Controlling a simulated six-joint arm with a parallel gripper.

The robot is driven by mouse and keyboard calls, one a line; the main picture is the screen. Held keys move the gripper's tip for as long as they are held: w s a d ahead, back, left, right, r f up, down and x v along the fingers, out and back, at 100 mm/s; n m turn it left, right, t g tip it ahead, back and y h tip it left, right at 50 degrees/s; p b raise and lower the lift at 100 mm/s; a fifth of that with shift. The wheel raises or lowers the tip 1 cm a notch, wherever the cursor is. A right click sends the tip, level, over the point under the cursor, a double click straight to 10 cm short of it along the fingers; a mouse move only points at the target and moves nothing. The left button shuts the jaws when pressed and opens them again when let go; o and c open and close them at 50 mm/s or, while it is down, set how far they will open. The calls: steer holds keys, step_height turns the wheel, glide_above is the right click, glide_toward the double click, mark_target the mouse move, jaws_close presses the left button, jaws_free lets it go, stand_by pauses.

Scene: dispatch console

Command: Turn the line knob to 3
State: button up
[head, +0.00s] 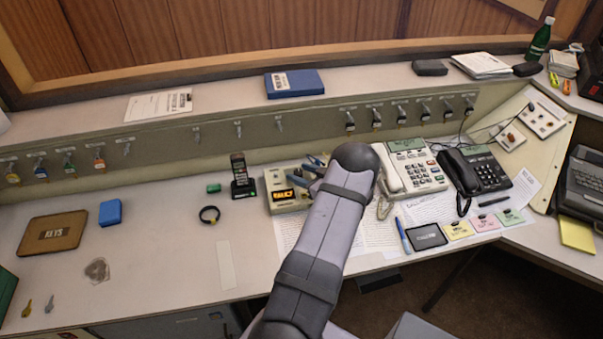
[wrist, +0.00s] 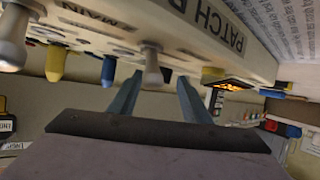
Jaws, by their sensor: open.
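The beige patch box (head: 273,182) sits on the desk left of my forearm, with a lit orange display (head: 282,195). In the wrist view the box (wrist: 205,35) appears upside down, with "PATCH" and "MAIN" lettering. My gripper (head: 314,168) is over the box; its blue-grey fingers (wrist: 157,92) are open. A pale knob (wrist: 152,68) stands between or just beyond the fingertips; contact cannot be told. Another pale knob (wrist: 13,40) is at the left edge. I cannot tell which is the line knob or read its setting. My arm hides part of the box in the head view.
A black handset in its cradle (head: 242,178) stands close left of the box. A white desk phone (head: 412,170) and a black phone (head: 483,172) stand to the right. Yellow (wrist: 55,62) and blue (wrist: 108,70) plugs show near the box. The left desk has free room.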

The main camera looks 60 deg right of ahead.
steer(key=c, duration=1)
steer(key=shift+c, duration=0.2)
steer(key=shift+a+m+h, duration=0.1)
steer(key=shift+m+h, duration=0.3)
steer(key=shift+h, duration=0.1)
steer(key=shift+w+a+m+g+h, duration=0.2)
steer(key=shift+m+g+h, duration=0.4)
steer(key=shift+m+h, duration=0.3)
steer(key=m+g+h+b, duration=0.2)
steer(key=m+h, duration=0.1)
steer(key=shift+w+a+f, duration=0.15)
steer(key=shift+a+f, duration=0.05)
steer(key=m+g+h+b, duration=0.2)
steer(key=shift+w+a+m+g, duration=0.1)
steer(key=shift+w+m+g, duration=0.05)
steer(key=shift+m+g, duration=0.15)
steer(key=shift+r+m+g+h+b, duration=0.15)
steer(key=shift+m+g+h+b, duration=0.2)
steer(key=shift+m+g+h, duration=0.35)
steer(key=shift+m, duration=0.3)
